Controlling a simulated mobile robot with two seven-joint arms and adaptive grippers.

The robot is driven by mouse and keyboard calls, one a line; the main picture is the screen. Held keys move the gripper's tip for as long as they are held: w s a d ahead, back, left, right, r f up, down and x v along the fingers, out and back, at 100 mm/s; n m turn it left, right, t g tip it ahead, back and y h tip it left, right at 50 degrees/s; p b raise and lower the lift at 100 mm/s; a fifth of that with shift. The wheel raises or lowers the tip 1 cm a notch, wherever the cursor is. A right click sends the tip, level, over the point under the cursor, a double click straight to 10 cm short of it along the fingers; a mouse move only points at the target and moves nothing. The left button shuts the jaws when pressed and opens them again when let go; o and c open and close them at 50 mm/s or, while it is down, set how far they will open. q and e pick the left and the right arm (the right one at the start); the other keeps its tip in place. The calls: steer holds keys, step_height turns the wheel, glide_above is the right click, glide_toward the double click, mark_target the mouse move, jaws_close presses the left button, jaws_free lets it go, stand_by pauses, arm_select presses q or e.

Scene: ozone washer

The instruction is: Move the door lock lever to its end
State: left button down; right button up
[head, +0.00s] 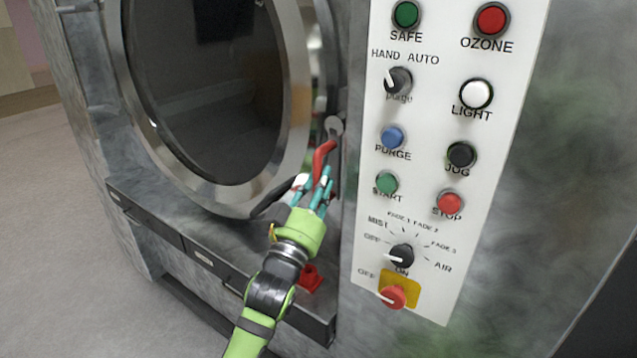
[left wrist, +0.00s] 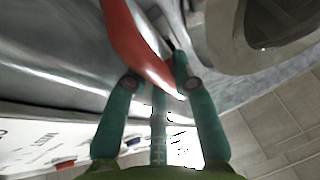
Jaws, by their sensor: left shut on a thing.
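The door lock lever (head: 322,160) is red and curved, hanging down from a round grey pivot beside the door's right edge. It points down and slightly left in the head view. My left gripper (head: 315,190) reaches up from below and is shut on the lever's lower end. In the left wrist view the red lever (left wrist: 135,45) runs down from the top between the teal fingers of my left gripper (left wrist: 160,85). The round washer door (head: 297,130) stands against the machine front, with a thick metal rim and dark glass. My right gripper is not in view.
A white control panel (head: 440,180) with several buttons and knobs is just right of the lever. A grey ledge (head: 195,235) runs below the door, and a small red part (head: 311,277) sits on it beside my left arm. Open floor (head: 45,190) lies at the left.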

arm_select(q)
steer(key=shift+r, duration=0.15)
steer(key=c, duration=1)
jaws_free()
steer(key=shift+d, duration=0.1)
steer(key=shift+s, duration=0.1)
steer(key=v, duration=1.2)
steer(key=shift+h, duration=0.3)
steer(key=shift+f, duration=0.25)
